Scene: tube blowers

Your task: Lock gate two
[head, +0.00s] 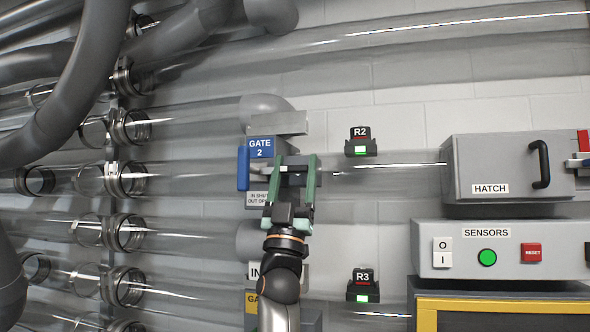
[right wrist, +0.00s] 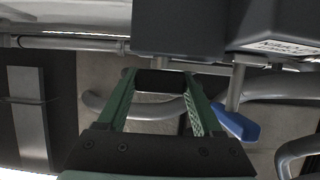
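Gate two is a grey box on the wall with a blue GATE 2 label (head: 261,148) and a lower label (head: 258,198) about in for shut and out for open. A blue lever (head: 243,168) is at its left side; it also shows in the right wrist view (right wrist: 235,124). My right gripper (head: 297,160) is at the box's right side, its green fingers well apart. A dark block (right wrist: 160,82) lies between the fingertips and nearly fills the gap. I cannot tell whether the fingers press on it. My left gripper is not in view.
To the right are a HATCH box (head: 490,165) with a black handle and a SENSORS panel (head: 500,248) with a green light. Lit R2 (head: 361,142) and R3 (head: 363,287) units are on the wall. Clear tubes (head: 190,235) with metal collars run on the left.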

